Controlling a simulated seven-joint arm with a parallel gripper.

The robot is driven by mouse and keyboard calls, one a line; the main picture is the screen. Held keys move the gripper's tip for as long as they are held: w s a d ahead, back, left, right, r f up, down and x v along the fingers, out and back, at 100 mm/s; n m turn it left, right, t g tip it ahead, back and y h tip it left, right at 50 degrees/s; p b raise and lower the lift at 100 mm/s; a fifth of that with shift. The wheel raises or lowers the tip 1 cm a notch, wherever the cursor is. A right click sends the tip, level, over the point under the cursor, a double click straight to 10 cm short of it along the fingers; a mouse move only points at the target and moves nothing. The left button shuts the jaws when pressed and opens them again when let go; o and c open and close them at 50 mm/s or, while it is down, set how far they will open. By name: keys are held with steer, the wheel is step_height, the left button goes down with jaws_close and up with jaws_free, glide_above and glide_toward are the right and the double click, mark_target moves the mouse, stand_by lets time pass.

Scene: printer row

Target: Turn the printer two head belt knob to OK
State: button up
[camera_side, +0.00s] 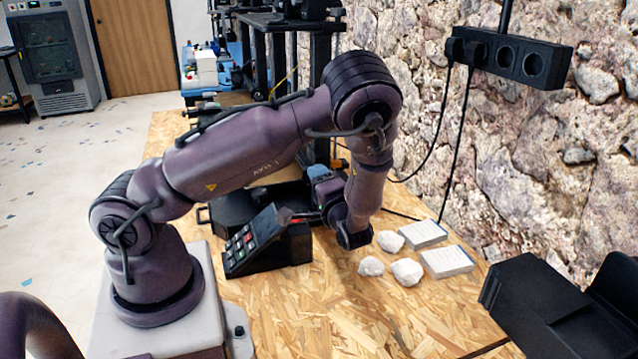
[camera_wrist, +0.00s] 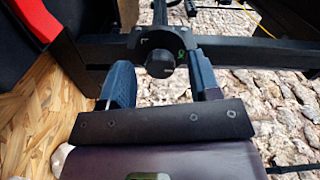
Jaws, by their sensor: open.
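In the wrist view, a dark round knob (camera_wrist: 160,64) sits on a black dial plate (camera_wrist: 140,42) fixed to a black printer frame (camera_wrist: 245,50). A green mark (camera_wrist: 182,54) shows on the plate's right side and a pale mark on its upper left. I cannot read where the knob points. My gripper (camera_wrist: 158,70) is open, with one blue finger on each side of the knob; the fingers look apart from it. In the side view, my forearm and wrist hang over the bench by the printer, and I cannot make out the knob there.
A black control box (camera_side: 268,240) with a tilted screen and coloured buttons stands left of my wrist. White lumps (camera_side: 406,271) and pale blocks (camera_side: 447,261) lie to its right on the chipboard bench (camera_side: 310,315). A rough stone wall (camera_side: 540,165) bounds the right side.

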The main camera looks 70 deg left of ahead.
steer(key=d, duration=1.2)
steer(key=s+d+r+m+g+h, duration=0.2)
steer(key=s+d+m+g+h, duration=0.25)
steer(key=s+h, duration=0.45)
steer(key=s+d+r+n+t+h, duration=0.1)
steer(key=r+t+h, duration=0.3)
steer(key=r, duration=0.5)
steer(key=s+d+r+n+t+h, duration=0.1)
steer(key=d+r+t+h, duration=0.1)
steer(key=r+t+h, duration=0.3)
step_height(320, 180, up, 4)
steer(key=shift+s+d+f+t, duration=0.1)
steer(key=shift+s+d+t, duration=0.25)
steer(key=shift+t, duration=0.2)
